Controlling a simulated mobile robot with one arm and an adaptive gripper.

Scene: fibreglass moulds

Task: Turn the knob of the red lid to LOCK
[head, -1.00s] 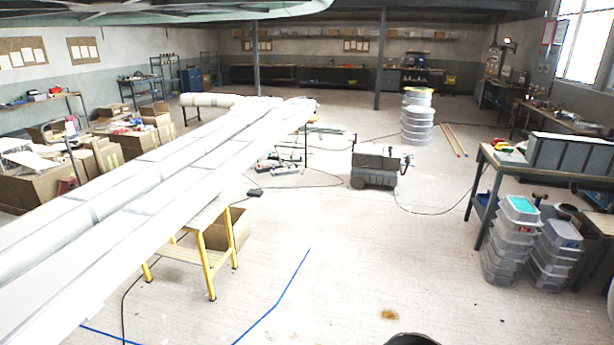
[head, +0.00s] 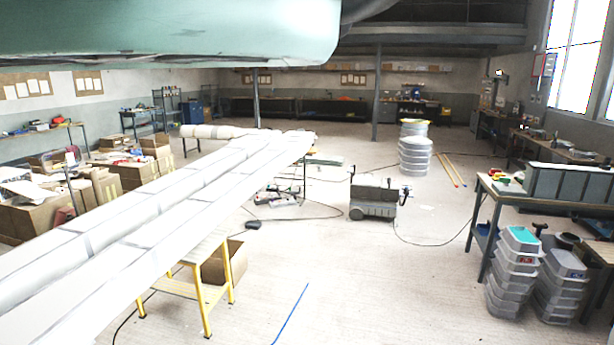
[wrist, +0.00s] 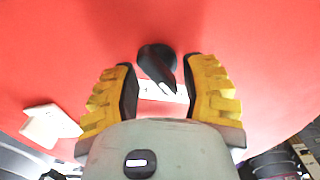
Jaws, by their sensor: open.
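The red lid (wrist: 240,40) fills most of the wrist view as a broad red surface. A black knob (wrist: 157,62) with a pale pointer line stands on it, just past my fingertips and near the middle. A white label (wrist: 160,91) lies beside the knob, partly hidden by it; I cannot read its wording. My gripper (wrist: 160,75) has yellow, ribbed fingers with black pads. It is open, one finger on each side of the label, with nothing held. I cannot make out the red lid or my gripper in the head view.
A white block-like piece (wrist: 48,124) lies at the lid's left edge in the wrist view. In the head view, long white moulds (head: 120,240) rest on yellow trestles (head: 205,300). Stacked grey tubs (head: 515,275) stand at right by a workbench (head: 490,185).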

